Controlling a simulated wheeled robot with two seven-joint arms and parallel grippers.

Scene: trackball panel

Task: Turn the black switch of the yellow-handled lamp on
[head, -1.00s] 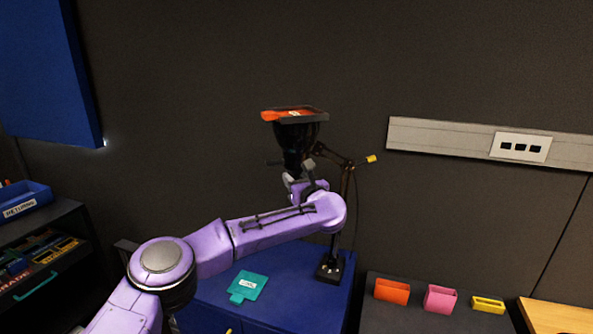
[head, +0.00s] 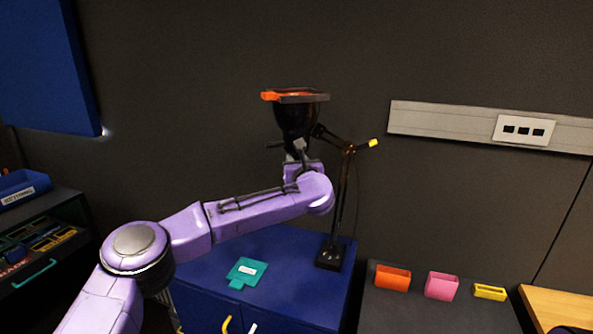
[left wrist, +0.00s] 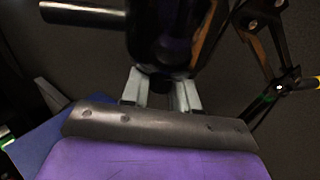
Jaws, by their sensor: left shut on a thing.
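The lamp's black head (head: 296,118) opens upward above the blue cabinet. It hangs on a thin jointed arm with a yellow handle (head: 373,143) at its right, and its post rises from a dark base (head: 330,257). My left gripper (head: 299,150) is at the underside of the lamp head. In the left wrist view, the gripper's pale fingers (left wrist: 161,92) stand on both sides of a small dark piece, apparently the black switch (left wrist: 160,86), and are shut on it. The switch is mostly hidden by the fingers. My right gripper is out of view.
An orange frame (head: 285,94) sits on the lamp head's rim. A teal tag (head: 247,271) lies on the blue cabinet (head: 290,262). Orange (head: 392,277), pink (head: 441,285) and yellow (head: 489,292) holders stand to the right. A wall strip with sockets (head: 524,130) is behind.

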